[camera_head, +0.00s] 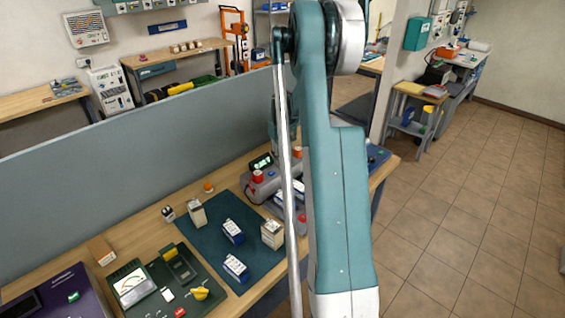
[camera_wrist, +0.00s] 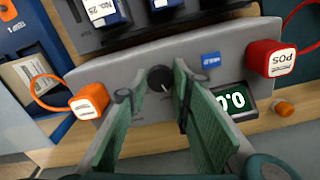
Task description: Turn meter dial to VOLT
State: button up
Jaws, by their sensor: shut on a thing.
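The black meter dial (camera_wrist: 160,78) sits on the front face of a grey meter box (camera_wrist: 225,45) in the wrist view. A pale pointer mark shows on its lower part; small marks around it are too blurred to read. My gripper (camera_wrist: 157,86) has its green fingers on either side of the dial and is shut on it. The display (camera_wrist: 235,100) to the right shows 0.0, upside down in this view. In the head view, the grey meter box (camera_head: 262,188) is partly behind my arm, and the dial is hidden.
A red POS block (camera_wrist: 270,58) and an orange block (camera_wrist: 88,102), both with cables, flank the dial. A small blue label (camera_wrist: 210,58) is above right. Batteries stand in the tray behind. In the head view, a dark mat (camera_head: 215,260) holds several small boxes.

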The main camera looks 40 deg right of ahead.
dwell(0.3)
jog(key=o, duration=0.9)
jog(key=shift+r+n+p, duration=0.1)
jog(key=shift+n+p, duration=0.2)
